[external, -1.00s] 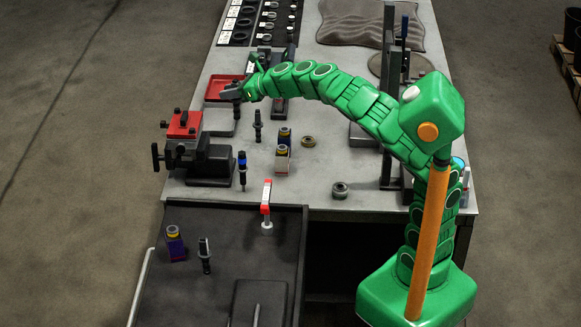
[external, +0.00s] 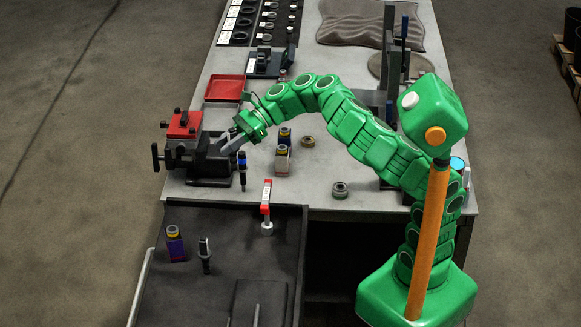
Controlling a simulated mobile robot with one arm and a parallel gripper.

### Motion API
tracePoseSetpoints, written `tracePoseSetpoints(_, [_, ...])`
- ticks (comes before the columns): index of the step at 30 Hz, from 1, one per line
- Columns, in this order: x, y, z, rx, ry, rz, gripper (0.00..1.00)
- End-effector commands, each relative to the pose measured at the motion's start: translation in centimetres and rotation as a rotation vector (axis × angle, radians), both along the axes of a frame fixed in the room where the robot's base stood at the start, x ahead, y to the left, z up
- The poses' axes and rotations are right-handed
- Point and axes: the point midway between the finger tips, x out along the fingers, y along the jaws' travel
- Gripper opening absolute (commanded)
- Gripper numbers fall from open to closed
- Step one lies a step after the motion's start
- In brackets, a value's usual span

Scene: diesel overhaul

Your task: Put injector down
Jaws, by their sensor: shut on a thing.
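My gripper (external: 230,143) is over the left part of the bench, just right of the vise (external: 190,145). It is shut on a dark thing at its tips, which I take to be the injector; it is small and blends with the dark vise. I cannot tell whether it touches the bench or vise. A dark injector with a blue band (external: 242,170) stands upright just below my gripper. Another dark injector (external: 205,255) stands upright on the black tray surface (external: 185,220) in front.
A red tray (external: 225,87) lies behind my gripper. Round metal rings (external: 308,141) lie on the bench. The bench's middle is fairly clear.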

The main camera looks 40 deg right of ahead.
Motion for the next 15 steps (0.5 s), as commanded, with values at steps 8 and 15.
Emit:
tracePoseSetpoints(8, [-3.1, 0.8, -0.4, 0.0, -0.004, 0.129, 0.0])
tracePoseSetpoints(15, [-4.1, 1.0, -2.3, 0.002, 0.001, 0.168, 0.0])
